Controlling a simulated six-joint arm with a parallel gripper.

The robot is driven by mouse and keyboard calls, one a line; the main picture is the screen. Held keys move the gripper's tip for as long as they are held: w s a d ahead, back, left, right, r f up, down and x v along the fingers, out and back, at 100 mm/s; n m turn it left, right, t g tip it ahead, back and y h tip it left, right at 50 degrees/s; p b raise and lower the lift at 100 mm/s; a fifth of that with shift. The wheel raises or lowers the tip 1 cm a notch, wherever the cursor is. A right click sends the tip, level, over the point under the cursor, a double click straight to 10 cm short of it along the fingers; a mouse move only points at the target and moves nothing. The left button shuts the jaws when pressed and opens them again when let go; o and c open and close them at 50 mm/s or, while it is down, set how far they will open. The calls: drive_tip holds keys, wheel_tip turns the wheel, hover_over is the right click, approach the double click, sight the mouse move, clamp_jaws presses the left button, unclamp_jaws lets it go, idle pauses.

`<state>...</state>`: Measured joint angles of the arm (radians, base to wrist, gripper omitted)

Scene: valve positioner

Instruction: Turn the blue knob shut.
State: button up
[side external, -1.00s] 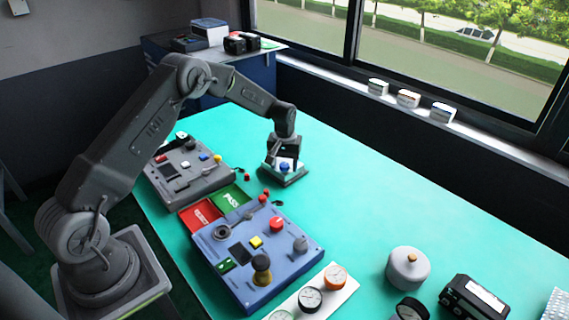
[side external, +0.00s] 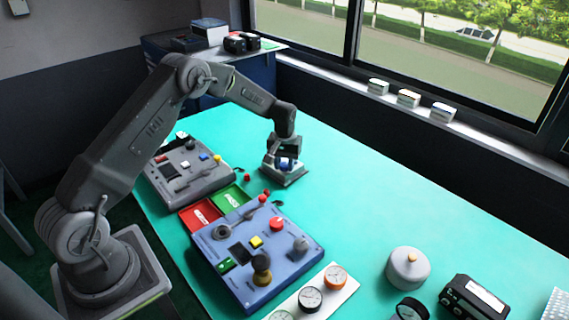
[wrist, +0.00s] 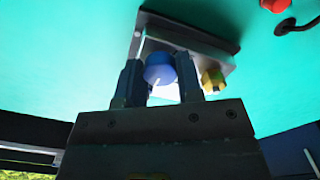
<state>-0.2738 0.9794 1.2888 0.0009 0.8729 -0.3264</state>
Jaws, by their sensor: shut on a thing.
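The blue knob (side external: 286,164) stands on a small unit with a grey base plate (side external: 291,180) at the far part of the teal table. In the wrist view the blue knob (wrist: 159,67) has a white line on its face. My gripper (side external: 284,158) is down over the knob. In the wrist view one finger of my gripper (wrist: 159,84) is on each side of the knob, shut on it. A yellow fitting (wrist: 213,79) sits at the unit's right side. The fingers hide parts of the unit.
A grey control panel (side external: 190,170) and a blue control panel (side external: 290,262) with knobs and levers lie nearer my base. Red (side external: 201,215) and green (side external: 231,197) trays lie between them. A gauge strip (side external: 345,288) is at the front. The table right of the unit is clear.

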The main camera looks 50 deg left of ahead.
sight(284, 164)
drive_tip(key=m, duration=0.4)
drive_tip(key=shift+m, duration=0.3)
drive_tip(key=m, duration=0.4)
drive_tip(key=shift+m, duration=0.3)
drive_tip(key=m, duration=0.4)
drive_tip(key=shift+m, duration=2)
drive_tip(key=o, duration=0.9)
drive_tip(key=shift+r, duration=0.1)
wheel_tip(284, 164, up, 14)
drive_tip(key=shift+f, duration=0.15)
